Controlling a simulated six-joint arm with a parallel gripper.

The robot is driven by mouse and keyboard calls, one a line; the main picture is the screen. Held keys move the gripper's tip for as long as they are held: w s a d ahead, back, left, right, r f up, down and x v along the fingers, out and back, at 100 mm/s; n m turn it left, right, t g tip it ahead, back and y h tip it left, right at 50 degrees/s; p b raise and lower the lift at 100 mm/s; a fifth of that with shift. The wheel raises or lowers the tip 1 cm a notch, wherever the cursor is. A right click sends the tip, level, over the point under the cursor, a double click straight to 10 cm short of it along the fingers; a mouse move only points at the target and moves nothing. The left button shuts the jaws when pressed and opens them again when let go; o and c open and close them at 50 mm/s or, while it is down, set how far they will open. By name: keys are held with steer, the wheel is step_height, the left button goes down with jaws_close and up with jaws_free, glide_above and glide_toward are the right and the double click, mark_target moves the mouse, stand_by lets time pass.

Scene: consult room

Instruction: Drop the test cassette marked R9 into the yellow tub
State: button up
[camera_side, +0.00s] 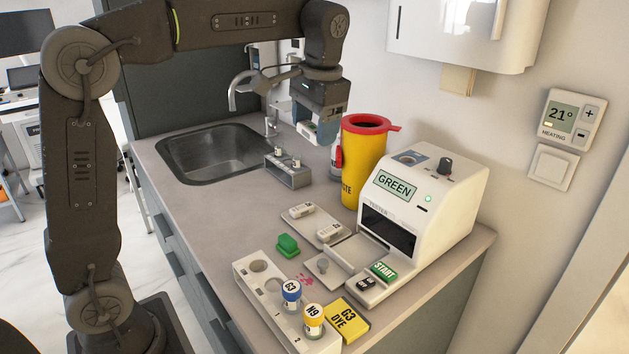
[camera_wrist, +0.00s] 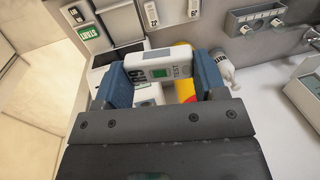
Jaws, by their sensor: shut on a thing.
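My gripper (camera_side: 312,128) is shut on a white test cassette (camera_side: 306,131), held in the air above the counter. In the wrist view, the cassette (camera_wrist: 160,64) lies between my two blue fingers (camera_wrist: 163,82); it reads TEST, has a green patch, and its end mark looks like R9, turned over. The yellow tub (camera_side: 362,165) is tall with a red rim and an open dark mouth. It stands just right of my gripper in the side view. In the wrist view, the tub (camera_wrist: 184,88) is partly hidden behind the cassette and fingers.
A tester (camera_side: 425,205) showing GREEN stands right of the tub. Two cassettes (camera_side: 302,211) lie on a tray in front. A vial rack (camera_side: 262,285), dye box (camera_side: 348,318) and green block (camera_side: 287,245) are nearer. A small rack (camera_side: 288,172) stands by the sink (camera_side: 215,155).

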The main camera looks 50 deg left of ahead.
mark_target(314, 127)
steer(key=shift+y, duration=0.3)
steer(key=v, duration=0.2)
steer(key=a+v, duration=0.1)
steer(key=v, duration=0.4)
steer(key=shift+a+r, duration=0.25)
steer(key=shift+a, duration=0.05)
steer(key=w+a+m+t+h, duration=0.1)
steer(key=w+a+m+t, duration=0.3)
steer(key=w+m, duration=0.6)
steer(key=w+a+m+t+h, duration=0.2)
steer(key=w+a+m+t, duration=0.2)
steer(key=w+m, duration=0.55)
step_height(314, 127, down, 9)
steer(key=w+n, duration=0.1)
steer(key=shift+w, duration=0.2)
steer(key=shift+f+n, duration=0.1)
steer(key=shift+n, duration=0.15)
steer(key=o, duration=1)
